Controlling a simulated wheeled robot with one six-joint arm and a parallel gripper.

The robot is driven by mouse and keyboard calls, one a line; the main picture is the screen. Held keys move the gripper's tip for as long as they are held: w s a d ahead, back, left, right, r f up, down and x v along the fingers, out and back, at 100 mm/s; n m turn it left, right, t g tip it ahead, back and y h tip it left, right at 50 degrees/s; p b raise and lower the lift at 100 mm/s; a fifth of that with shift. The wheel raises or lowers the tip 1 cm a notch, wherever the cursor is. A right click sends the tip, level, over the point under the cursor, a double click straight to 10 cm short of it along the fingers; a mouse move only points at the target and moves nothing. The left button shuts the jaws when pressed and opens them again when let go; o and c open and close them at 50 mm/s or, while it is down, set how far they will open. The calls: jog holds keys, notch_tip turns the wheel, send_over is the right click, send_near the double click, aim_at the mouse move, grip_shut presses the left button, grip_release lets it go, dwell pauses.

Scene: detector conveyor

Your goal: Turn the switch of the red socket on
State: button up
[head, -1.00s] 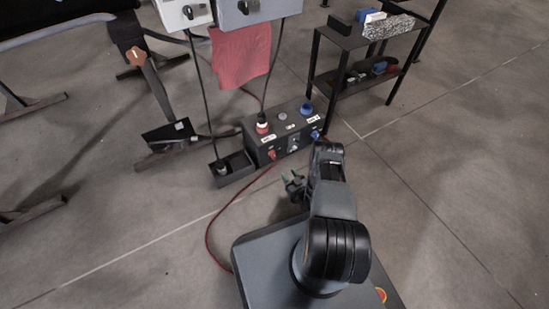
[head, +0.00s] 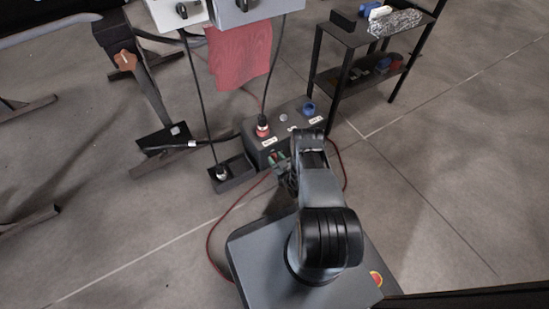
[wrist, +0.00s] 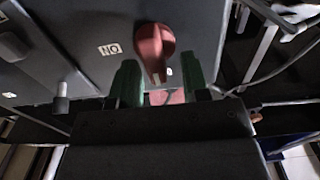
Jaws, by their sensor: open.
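The red rotary switch (wrist: 152,50) is on the dark box face in the wrist view. Its long handle points down in the picture, slightly tilted, with its tip reaching between my green fingertips. My gripper (wrist: 161,82) is open around the lower end of the handle; I cannot tell whether a finger touches it. In the head view my gripper (head: 280,162) is at the front of the socket box (head: 252,146), below the red socket (head: 262,128). My arm hides most of that front face, including the switch.
An upside-down ON label (wrist: 110,49) is left of the switch. A grey pin-like part (wrist: 62,97) stands at lower left. The blue socket (head: 308,109) is on the box top. A black tray (head: 236,176) lies left of the box, and a black shelf (head: 345,84) stands behind right.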

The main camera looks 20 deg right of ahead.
jog(key=shift+d, duration=0.1)
grip_shut()
dwell(0.3)
jog(key=m, duration=0.5)
jog(key=shift+d, duration=0.4)
jog(key=m, duration=0.4)
jog(key=shift+d+f, duration=0.25)
jog(key=shift+d, duration=0.05)
jog(key=shift+w+d+f+m, duration=0.1)
jog(key=shift+f+m, duration=0.1)
jog(key=shift+m, duration=1.25)
jog(key=shift+s+d+f+m, duration=0.1)
jog(key=shift+f+m, duration=0.1)
jog(key=shift+m, duration=1.3)
jog(key=shift+w+d+f+m, duration=0.1)
jog(key=shift+f+m, duration=0.1)
jog(key=shift+m, duration=1.55)
